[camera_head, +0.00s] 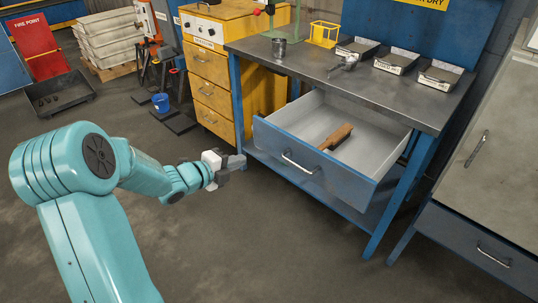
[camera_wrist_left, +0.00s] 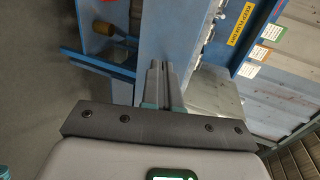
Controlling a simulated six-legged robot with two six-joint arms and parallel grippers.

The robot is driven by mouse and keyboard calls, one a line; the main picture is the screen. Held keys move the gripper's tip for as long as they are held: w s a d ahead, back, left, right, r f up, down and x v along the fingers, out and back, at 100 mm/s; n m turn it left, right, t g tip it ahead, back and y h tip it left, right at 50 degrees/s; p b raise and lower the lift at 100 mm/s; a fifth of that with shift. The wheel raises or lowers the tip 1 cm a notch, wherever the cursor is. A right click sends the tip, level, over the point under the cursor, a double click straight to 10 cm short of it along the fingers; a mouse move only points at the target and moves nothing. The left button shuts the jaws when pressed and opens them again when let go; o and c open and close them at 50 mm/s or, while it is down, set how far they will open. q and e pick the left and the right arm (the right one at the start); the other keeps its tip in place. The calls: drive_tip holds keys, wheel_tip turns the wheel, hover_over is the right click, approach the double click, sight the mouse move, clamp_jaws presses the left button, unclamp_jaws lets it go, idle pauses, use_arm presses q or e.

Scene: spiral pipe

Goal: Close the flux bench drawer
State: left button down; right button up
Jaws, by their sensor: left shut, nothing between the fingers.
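The blue bench drawer (camera_head: 289,158) is pulled far out from under the grey-topped bench (camera_head: 335,68). Its front carries a silver bar handle (camera_head: 300,163). A brown wooden-looking item (camera_head: 336,136) lies inside the drawer on its pale floor. My left gripper (camera_head: 238,161) is in front of and to the left of the drawer front, at about handle height, apart from the handle. In the left wrist view the left fingers (camera_wrist_left: 160,80) are together and empty, with blue metal surfaces beyond them. My right gripper is not in view.
A yellow drawer cabinet (camera_head: 212,82) stands behind and left of the bench. Small trays (camera_head: 397,60) and a yellow rack (camera_head: 324,34) sit on the bench top. A pale cabinet (camera_head: 500,140) stands close at the right. The floor before the drawer is clear.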

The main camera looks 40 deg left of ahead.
use_arm(q)
approach(276, 145)
drive_tip(key=x, duration=0.5)
drive_tip(key=shift+f, duration=0.15)
drive_tip(key=shift+w, duration=0.75)
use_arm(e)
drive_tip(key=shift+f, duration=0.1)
